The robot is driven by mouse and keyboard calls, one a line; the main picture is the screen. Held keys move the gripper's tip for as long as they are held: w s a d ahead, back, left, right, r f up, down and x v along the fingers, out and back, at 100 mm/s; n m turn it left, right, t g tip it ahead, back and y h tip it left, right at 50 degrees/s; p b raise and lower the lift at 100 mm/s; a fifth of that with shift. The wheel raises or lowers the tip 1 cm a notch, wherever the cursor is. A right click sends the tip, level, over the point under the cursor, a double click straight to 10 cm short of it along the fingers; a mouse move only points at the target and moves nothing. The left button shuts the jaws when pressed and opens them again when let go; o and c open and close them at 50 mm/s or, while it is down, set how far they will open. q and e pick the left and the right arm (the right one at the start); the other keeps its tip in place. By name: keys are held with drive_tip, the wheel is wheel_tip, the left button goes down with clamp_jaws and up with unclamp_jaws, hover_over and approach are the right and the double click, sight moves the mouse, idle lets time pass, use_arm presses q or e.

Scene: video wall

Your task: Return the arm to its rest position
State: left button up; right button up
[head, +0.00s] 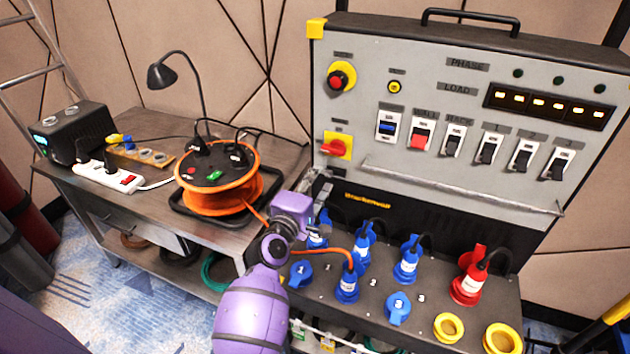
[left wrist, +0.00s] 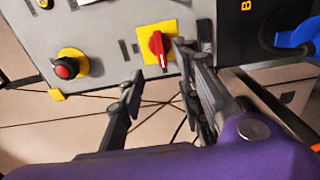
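My left arm, purple, reaches up from the bottom of the head view to the power cabinet (head: 420,150). My left gripper (head: 318,187) is just below the red rotary switch (head: 334,147) on its yellow plate, near the cabinet's left edge. In the left wrist view, my left gripper (left wrist: 158,65) has its two dark fingers spread apart with nothing between them. The red switch (left wrist: 158,46) shows beyond the fingertips; one fingertip overlaps the yellow plate's edge in the picture. I cannot tell whether they touch. My right gripper is not in view.
Blue and red plugs (head: 407,262) with cables stand on the cabinet's lower ledge, close right of my arm. A metal bench (head: 120,205) at left carries an orange cable reel (head: 225,195), a lamp (head: 163,76) and a power strip (head: 108,176). A red emergency button (head: 340,78) sits above the switch.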

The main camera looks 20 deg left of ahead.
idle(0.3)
use_arm(q)
drive_tip(key=s+d+f+m+g+p, duration=0.1)
drive_tip(key=s+f+m+g, duration=0.1)
drive_tip(key=s+f+m, duration=0.7)
drive_tip(key=s+d+f+m+g, duration=0.2)
drive_tip(key=s+f+m+g, duration=0.1)
drive_tip(key=s+f+m, duration=0.6)
drive_tip(key=s+f+g, duration=0.2)
drive_tip(key=s+f, duration=0.2)
drive_tip(key=s, duration=0.9)
drive_tip(key=s+f+g, duration=0.2)
drive_tip(key=s+f, duration=0.3)
drive_tip(key=s, duration=0.8)
drive_tip(key=shift+s+d+f+p, duration=0.15)
drive_tip(key=shift+d+f+p, duration=0.15)
drive_tip(key=shift+p, duration=0.15)
